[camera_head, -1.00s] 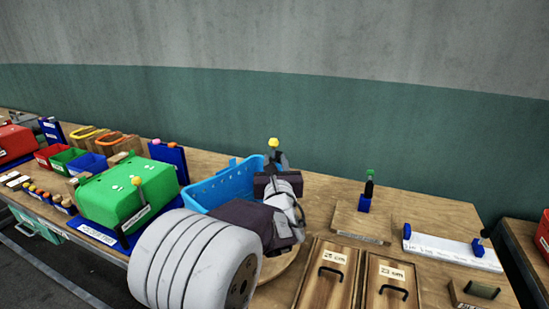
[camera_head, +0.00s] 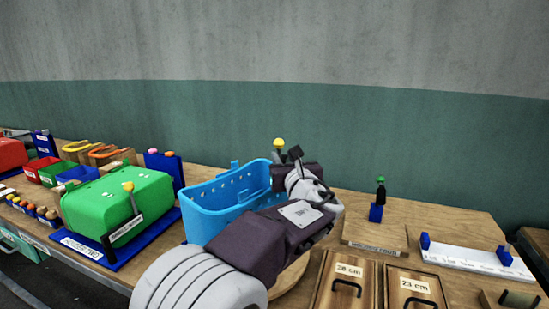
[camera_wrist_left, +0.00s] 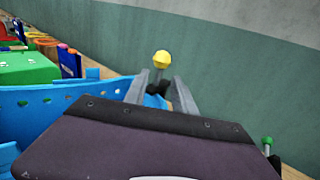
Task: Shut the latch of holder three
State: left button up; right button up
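A yellow-knobbed lever (camera_head: 278,143) stands upright behind the right end of a blue perforated basket (camera_head: 235,207). In the left wrist view the yellow knob (camera_wrist_left: 161,59) shows above and between my fingertips, with a dark piece on its stem. My left gripper (camera_head: 287,156) is open at the basket's right end, close to the lever. Its two fingers (camera_wrist_left: 160,90) are apart in the left wrist view, and I cannot tell whether they touch the stem. My gripper body hides the lever's foot, and no holder three label is readable. My right gripper is not in view.
Left stands a green box (camera_head: 115,208) with its own yellow-knobbed lever, on a blue base labelled holder two. Right are a green-knobbed lever (camera_head: 380,188) on a wooden block, two handled boards (camera_head: 345,285) and a white strip (camera_head: 475,260). Bare tabletop lies at the back right.

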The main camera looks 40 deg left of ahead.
aim_at(278, 150)
pick_arm(q)
jog(key=x, duration=0.9)
jog(key=shift+s, duration=0.1)
